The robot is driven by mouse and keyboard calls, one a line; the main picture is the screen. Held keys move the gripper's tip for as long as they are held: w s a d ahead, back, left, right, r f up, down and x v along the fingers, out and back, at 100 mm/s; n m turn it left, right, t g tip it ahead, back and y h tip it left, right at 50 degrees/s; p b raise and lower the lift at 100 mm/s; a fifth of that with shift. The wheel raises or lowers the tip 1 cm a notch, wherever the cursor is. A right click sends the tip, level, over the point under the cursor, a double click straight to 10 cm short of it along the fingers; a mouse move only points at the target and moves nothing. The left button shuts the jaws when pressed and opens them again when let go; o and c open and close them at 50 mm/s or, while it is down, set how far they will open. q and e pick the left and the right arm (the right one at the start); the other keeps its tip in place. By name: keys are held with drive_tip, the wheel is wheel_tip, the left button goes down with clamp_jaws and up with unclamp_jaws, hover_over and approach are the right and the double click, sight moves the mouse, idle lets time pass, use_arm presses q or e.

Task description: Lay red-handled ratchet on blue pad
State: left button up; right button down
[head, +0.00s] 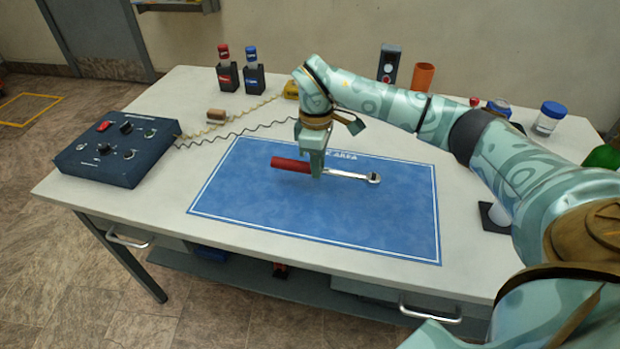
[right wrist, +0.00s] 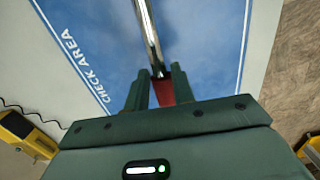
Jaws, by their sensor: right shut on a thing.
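The ratchet has a red handle (head: 290,164) and a shiny metal shaft with a round head (head: 374,178) pointing right. It is over the blue pad (head: 300,215), which has a white border and the words "CHECK AREA". My right gripper (head: 316,174) points down and is shut on the ratchet near where handle and shaft meet. In the right wrist view the red handle (right wrist: 163,92) sits between the fingers and the shaft (right wrist: 150,32) runs away over the pad. I cannot tell if the ratchet touches the pad. My left gripper is not in view.
A dark control box (head: 118,147) with knobs stands at the table's left, with coiled cords leading from it. Red-capped (head: 226,70) and blue-capped (head: 253,70) bottles stand in holders behind. An orange cup (head: 423,76) and a blue-lidded jar (head: 549,117) stand at the back right. The pad's front is clear.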

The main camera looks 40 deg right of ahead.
sight(313, 186)
drive_tip(key=shift+w+a+f, duration=0.15)
drive_tip(key=shift+w+f, duration=0.25)
drive_tip(key=shift+f, duration=0.1)
drive_tip(key=f, duration=0.1)
drive_tip(key=f+b, duration=0.2)
drive_tip(key=shift+w+a+f, duration=0.15)
drive_tip(key=shift+w+f, duration=0.1)
drive_tip(key=shift+f, duration=0.15)
drive_tip(key=shift+r, duration=0.15)
drive_tip(key=c, duration=1.2)
unclamp_jaws()
drive_tip(key=shift+o, duration=0.2)
drive_tip(key=r+p, duration=0.1)
drive_tip(key=r, duration=0.3)
drive_tip(key=r+p, duration=0.2)
drive_tip(key=r, duration=0.2)
drive_tip(key=r+p, duration=0.1)
drive_tip(key=r, duration=0.3)
drive_tip(key=shift+w, duration=0.3)
